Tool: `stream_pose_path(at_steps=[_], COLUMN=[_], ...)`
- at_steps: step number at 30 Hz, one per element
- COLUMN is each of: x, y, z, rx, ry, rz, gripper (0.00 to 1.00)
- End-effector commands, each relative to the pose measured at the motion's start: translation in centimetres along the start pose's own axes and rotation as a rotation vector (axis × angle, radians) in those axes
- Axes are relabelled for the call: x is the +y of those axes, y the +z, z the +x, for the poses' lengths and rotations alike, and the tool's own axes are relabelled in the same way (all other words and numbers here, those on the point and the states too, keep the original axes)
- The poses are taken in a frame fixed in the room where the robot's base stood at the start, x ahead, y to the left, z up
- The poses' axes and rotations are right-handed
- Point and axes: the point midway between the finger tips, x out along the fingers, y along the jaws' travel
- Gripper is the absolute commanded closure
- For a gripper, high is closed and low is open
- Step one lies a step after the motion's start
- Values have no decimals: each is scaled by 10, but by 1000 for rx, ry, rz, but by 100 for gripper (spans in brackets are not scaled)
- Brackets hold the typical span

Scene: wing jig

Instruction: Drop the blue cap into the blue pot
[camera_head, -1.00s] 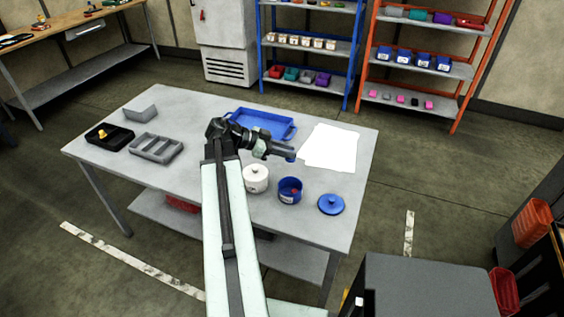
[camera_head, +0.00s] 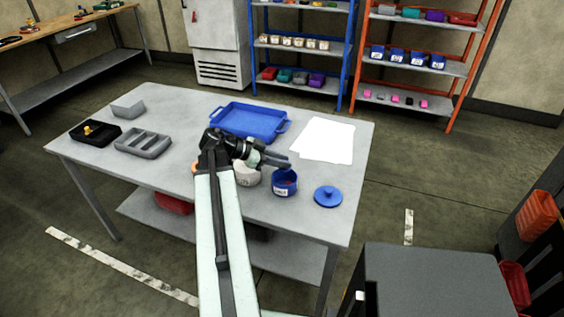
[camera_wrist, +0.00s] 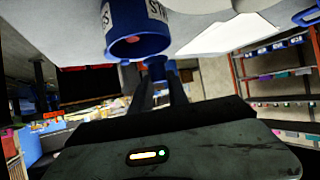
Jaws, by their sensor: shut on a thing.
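My gripper (camera_head: 284,164) is shut on the small blue cap (camera_wrist: 156,68), which shows between its fingertips in the wrist view. In the head view the held cap is hard to make out against the pot. The blue pot (camera_head: 284,188) stands open on the grey table, with a white label on its front and something reddish inside. The fingertips are above the pot's far rim in the head view. In the wrist view the pot (camera_wrist: 124,18) is close to the cap, its opening towards the gripper. Whether they touch cannot be told.
A blue lid (camera_head: 328,196) lies right of the pot, and a white pot (camera_head: 247,177) stands left of it, partly behind my arm. A blue tray (camera_head: 284,128) and white paper (camera_head: 325,140) lie behind. Grey and black trays sit at the table's left.

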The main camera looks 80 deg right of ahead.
Motion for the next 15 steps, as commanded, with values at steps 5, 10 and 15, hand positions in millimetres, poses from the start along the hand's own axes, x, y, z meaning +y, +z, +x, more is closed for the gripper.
stream_pose_path(at_steps=[5, 10, 15], x=[0, 0, 0], y=[21, 19, 19], z=[12, 11, 11], rx=[0, 0, 0], ry=[0, 1, 1], rz=[0, 0, 0], gripper=[100, 100, 58])
